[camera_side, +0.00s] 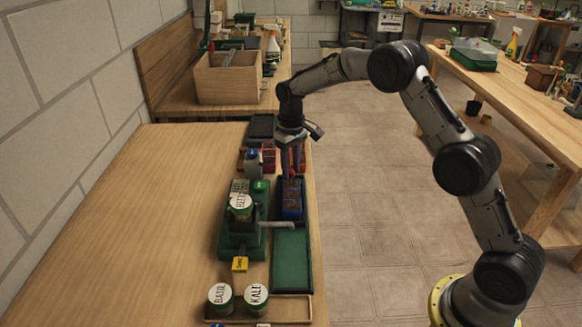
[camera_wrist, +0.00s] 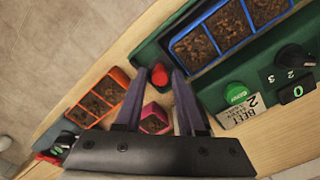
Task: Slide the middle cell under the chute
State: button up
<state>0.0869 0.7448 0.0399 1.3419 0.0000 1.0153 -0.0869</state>
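A blue tray (camera_side: 290,200) with soil-filled cells stands on the green track (camera_side: 291,258), on the far side of the grey chute (camera_side: 276,224) that reaches over the track. In the wrist view its middle cell (camera_wrist: 229,26) lies between two others. A red knob (camera_wrist: 160,75) is close to the tray's end and also shows in the side view (camera_side: 292,173). My gripper (camera_side: 292,160) is at that end of the tray, pointing down. In the wrist view its fingers (camera_wrist: 160,71) are apart, with the knob between the tips and a gap on each side.
A green dispenser (camera_side: 238,240) with a labelled jar stands left of the track, with a green button (camera_wrist: 236,93). An orange tray (camera_wrist: 97,102) and a pink pot (camera_wrist: 154,118) are beyond my gripper. Jars labelled BASIL (camera_side: 221,298) and KALE (camera_side: 256,298) stand in front.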

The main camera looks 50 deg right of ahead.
grip_shut()
jog(key=shift+r, duration=0.1)
dwell(1.1)
